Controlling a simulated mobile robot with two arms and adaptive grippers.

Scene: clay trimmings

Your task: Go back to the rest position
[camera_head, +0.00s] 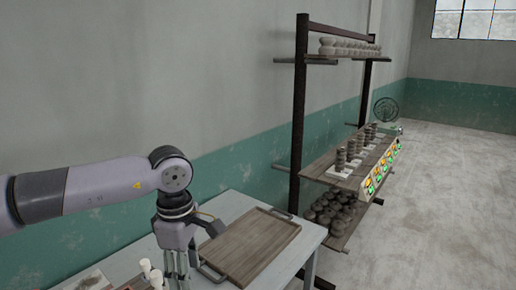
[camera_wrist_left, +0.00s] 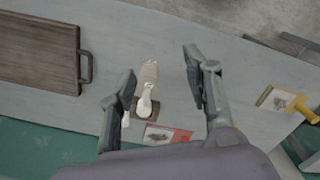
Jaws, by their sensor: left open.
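My left gripper (camera_head: 177,274) hangs at the end of my left arm, pointing down over the table (camera_head: 222,207). In the left wrist view the left gripper (camera_wrist_left: 160,66) has its two fingers wide apart. A pale, elongated object with a white rounded end (camera_wrist_left: 149,80) lies below, in line with the gap; nothing is seen held. White-topped items (camera_head: 151,272) also stand beside the gripper in the head view, partly cut off by the lower edge. My right gripper is in neither view.
A wooden tray with metal handles (camera_head: 255,243) lies right of the gripper. Picture cards (camera_wrist_left: 167,135) lie on the table in the wrist view. A shelf rack (camera_head: 299,110) with pots and coloured cards (camera_head: 380,168) stands behind the table. Open floor (camera_head: 450,200) is at right.

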